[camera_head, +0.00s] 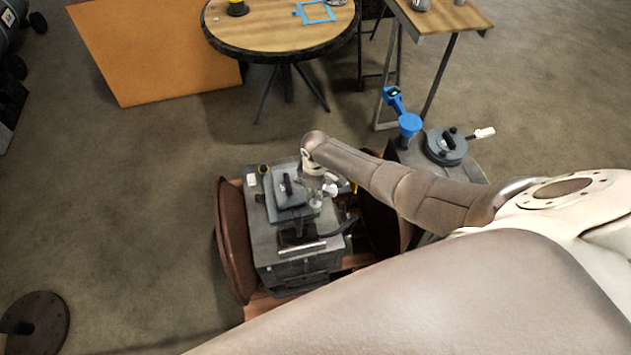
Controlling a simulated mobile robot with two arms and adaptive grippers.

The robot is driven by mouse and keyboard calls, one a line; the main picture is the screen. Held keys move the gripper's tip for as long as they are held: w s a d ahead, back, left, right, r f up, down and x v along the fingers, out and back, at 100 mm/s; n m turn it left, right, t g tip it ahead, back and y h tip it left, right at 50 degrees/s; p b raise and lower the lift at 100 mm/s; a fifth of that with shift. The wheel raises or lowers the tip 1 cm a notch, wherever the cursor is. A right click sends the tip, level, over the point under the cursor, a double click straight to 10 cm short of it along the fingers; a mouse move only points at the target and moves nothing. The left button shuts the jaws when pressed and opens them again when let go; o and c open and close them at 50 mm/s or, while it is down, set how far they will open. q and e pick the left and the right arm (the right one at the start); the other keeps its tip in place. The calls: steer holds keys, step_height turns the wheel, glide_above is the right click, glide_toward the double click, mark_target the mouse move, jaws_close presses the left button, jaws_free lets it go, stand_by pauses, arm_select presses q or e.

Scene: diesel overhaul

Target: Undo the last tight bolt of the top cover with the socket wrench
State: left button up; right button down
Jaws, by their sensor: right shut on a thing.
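The engine (285,262) is a dark grey block in the middle of the view. Its top cover (289,191) is a raised grey lid with a dark handle, seated on the block's upper face. My right gripper (322,193) is at the right edge of the top cover, low over the block. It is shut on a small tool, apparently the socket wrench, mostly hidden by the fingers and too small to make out. The cover's bolts are too small to tell apart, and I cannot tell whether the tool sits on one. My left gripper is not in view.
Rust-brown round flanges (233,240) flank the engine. A grey stand on the right carries a dark round unit (446,146) and a blue device (409,124). A round wooden table (275,35) stands behind. The floor at left is mostly clear.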

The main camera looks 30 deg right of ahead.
steer(key=shift+f, duration=0.35)
steer(key=shift+r, duration=0.15)
steer(key=n+b, duration=0.1)
steer(key=n, duration=0.1)
steer(key=shift+n, duration=0.4)
steer(key=shift+r+p, duration=0.1)
steer(key=shift+p, duration=0.2)
steer(key=shift+r+p, duration=1.6)
steer(key=shift+r, duration=0.05)
